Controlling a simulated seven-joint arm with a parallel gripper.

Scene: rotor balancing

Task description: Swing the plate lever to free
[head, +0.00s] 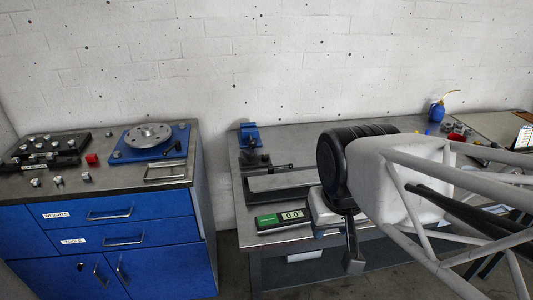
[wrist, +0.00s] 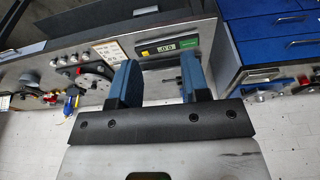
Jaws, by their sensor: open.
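A blue plate (head: 126,153) lies on the top of the left cabinet and carries a round grey metal disc (head: 148,133). A small dark lever (head: 172,148) shows at the right part of the plate; its exact setting is too small to tell. My gripper (wrist: 160,85) is open and empty in the wrist view, its two blue fingers apart. In the head view my arm reaches in from the right over the bench, well to the right of the plate, touching neither it nor the lever. The plate lever is not clearly seen in the wrist view.
The steel bench (head: 290,236) holds a blue-topped stand (head: 249,136) and a digital readout (head: 292,216). A blue bottle (head: 437,112) stands at the back right. A floor gap separates cabinet and bench.

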